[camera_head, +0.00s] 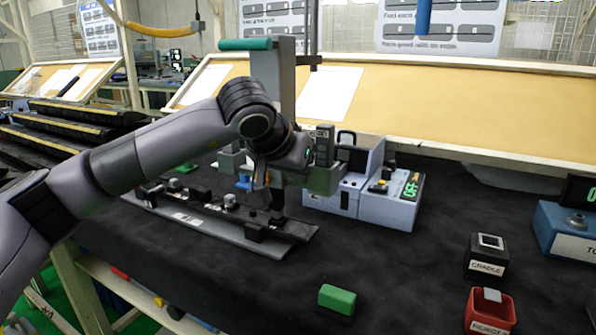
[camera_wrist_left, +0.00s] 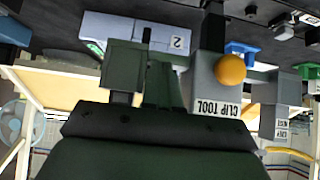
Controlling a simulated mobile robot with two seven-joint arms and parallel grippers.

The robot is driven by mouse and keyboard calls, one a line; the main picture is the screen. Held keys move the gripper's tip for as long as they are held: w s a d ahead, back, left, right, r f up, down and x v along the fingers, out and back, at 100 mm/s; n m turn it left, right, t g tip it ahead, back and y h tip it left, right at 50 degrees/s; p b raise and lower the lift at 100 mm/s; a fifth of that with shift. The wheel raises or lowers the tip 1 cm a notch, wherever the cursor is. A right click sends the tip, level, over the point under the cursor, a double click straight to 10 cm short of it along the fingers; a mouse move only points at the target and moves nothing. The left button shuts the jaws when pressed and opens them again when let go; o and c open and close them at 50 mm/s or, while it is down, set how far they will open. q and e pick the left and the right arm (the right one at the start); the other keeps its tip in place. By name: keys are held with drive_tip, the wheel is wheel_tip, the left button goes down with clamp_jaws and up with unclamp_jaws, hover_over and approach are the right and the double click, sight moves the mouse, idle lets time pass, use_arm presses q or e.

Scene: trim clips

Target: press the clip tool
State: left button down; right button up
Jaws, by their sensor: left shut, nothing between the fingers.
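The grey clip tool (camera_wrist_left: 215,98), with its name on its face and an orange ball on it, shows upside down in the left wrist view. In the head view my left arm partly hides it, and a part with an orange tip (camera_head: 261,190) shows below the wrist. My left gripper (camera_head: 322,180) is shut and empty, just right of that part. In the left wrist view its dark green fingers (camera_wrist_left: 143,75) are beside the clip tool. I cannot tell whether they touch it. My right gripper is not in view.
A black rail of parts (camera_head: 225,215) lies below the gripper. A grey-blue box with a green display (camera_head: 390,200) stands at its right. A green block (camera_head: 337,299), a cradle (camera_head: 487,256) and a red bin (camera_head: 490,312) are nearer. A tall grey post (camera_head: 287,85) rises behind.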

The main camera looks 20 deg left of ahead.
use_arm(q)
drive_tip(key=w+r+p+v, duration=0.2)
drive_tip(key=v, duration=1.1)
drive_tip(key=shift+f, duration=0.1)
idle(0.3)
